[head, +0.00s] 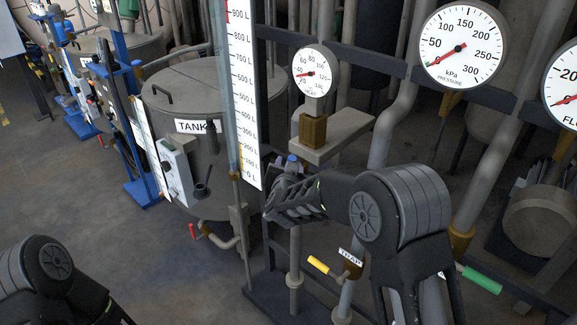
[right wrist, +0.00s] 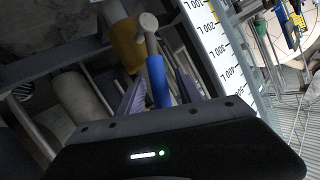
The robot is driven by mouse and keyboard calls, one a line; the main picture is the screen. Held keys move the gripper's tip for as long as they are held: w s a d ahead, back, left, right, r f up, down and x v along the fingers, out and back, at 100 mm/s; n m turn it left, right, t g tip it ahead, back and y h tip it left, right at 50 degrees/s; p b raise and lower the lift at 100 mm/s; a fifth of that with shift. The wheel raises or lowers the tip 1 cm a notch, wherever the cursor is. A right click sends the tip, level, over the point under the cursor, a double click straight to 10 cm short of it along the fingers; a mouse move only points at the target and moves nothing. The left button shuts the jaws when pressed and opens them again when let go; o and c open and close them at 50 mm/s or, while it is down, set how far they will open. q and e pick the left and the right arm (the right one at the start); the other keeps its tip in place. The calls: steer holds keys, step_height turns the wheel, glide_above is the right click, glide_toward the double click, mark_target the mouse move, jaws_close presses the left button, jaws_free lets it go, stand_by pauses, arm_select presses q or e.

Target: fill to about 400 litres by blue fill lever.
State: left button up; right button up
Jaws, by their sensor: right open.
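The blue fill lever (right wrist: 157,80) shows in the right wrist view, between the two fingers of my right gripper (right wrist: 156,68). The gripper is open around it; contact cannot be told. In the head view my right gripper (head: 283,180) is at the foot of the level scale, where only a small blue bit of the lever (head: 292,160) shows. The white level scale (head: 243,90) is marked in litres up to about 900 L. Its liquid level is not clear to me. The grey tank (head: 190,85) stands behind it. My left gripper is out of view.
A yellow-handled trap valve (head: 319,265) and a green-handled lever (head: 482,279) are low at the right. A red-handled valve (head: 193,231) is at the tank's foot. A pressure gauge (head: 460,46) and pipes stand behind my right arm. The floor at left is clear.

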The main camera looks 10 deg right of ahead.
steer(key=shift+s, duration=0.1)
steer(key=b+v, duration=0.1)
steer(key=v, duration=0.6)
steer(key=shift+s+b, duration=0.3)
steer(key=shift+a, duration=0.1)
stand_by(6.8)
